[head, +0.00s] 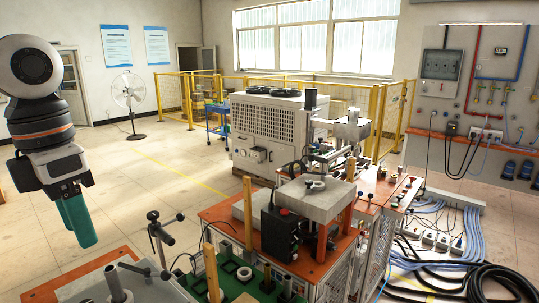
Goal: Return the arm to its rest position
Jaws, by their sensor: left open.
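My left arm hangs down at the left edge of the head view. Its left gripper (78,222) points downward with teal fingers and holds nothing that I can see. My right gripper is out of view.
A grey-topped table (75,290) stands at the bottom left, with a small black stand (157,238) beyond it. The orange-topped induction heater bench (225,213) fills the centre. Cables (490,283) lie on the floor at right. Open floor (150,185) lies behind the gripper.

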